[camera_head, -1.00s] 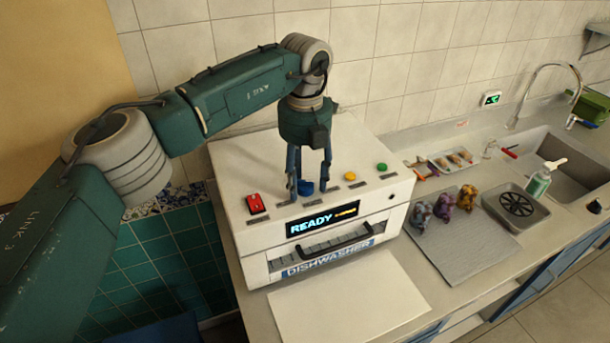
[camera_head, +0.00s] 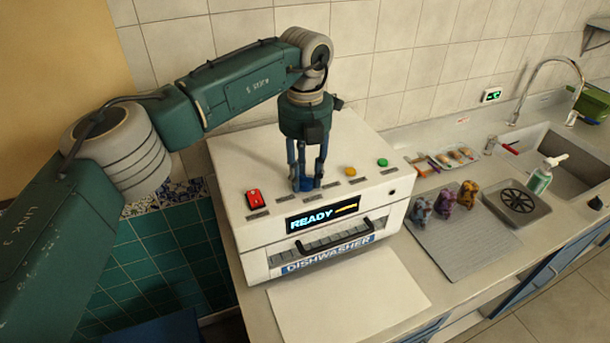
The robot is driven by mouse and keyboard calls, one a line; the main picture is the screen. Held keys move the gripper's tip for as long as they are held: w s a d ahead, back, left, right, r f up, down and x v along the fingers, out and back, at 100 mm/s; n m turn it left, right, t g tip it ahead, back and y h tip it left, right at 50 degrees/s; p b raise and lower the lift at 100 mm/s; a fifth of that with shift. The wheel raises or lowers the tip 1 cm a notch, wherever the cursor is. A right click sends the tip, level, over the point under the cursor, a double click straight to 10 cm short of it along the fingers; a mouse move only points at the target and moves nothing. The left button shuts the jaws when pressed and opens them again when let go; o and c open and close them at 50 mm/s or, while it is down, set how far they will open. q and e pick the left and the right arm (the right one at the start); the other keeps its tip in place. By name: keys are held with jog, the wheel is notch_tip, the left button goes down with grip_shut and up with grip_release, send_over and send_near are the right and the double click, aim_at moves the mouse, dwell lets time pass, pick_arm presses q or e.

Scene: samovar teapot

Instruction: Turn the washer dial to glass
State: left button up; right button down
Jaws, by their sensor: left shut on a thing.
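A white dishwasher (camera_head: 232,210) stands on the counter, with a black display (camera_head: 322,215) reading READY on its front. A blue dial (camera_head: 306,184) sits on its top between a red switch (camera_head: 254,198) and yellow and green buttons. My left gripper (camera_head: 306,183) points straight down from above and is shut on the blue dial, its fingers on either side. The fingers partly hide the dial, and its pointer and the small labels cannot be read. My right gripper is not in view.
A yellow button (camera_head: 350,171) and a green button (camera_head: 383,162) are close on the right of the dial. Several small figurines (camera_head: 445,205) stand on a grey mat (camera_head: 463,240). The sink (camera_head: 572,165) is at right. The white board (camera_head: 350,300) in front is bare.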

pick_arm(q)
jog(key=m, duration=0.4)
jog(key=shift+r+b, duration=0.1)
jog(key=shift+b, duration=0.3)
jog(key=m, duration=0.6)
jog(key=shift+w, duration=0.1)
jog(key=shift+r, duration=0.1)
jog(key=o, duration=1.1)
jog(key=shift+o, duration=0.3)
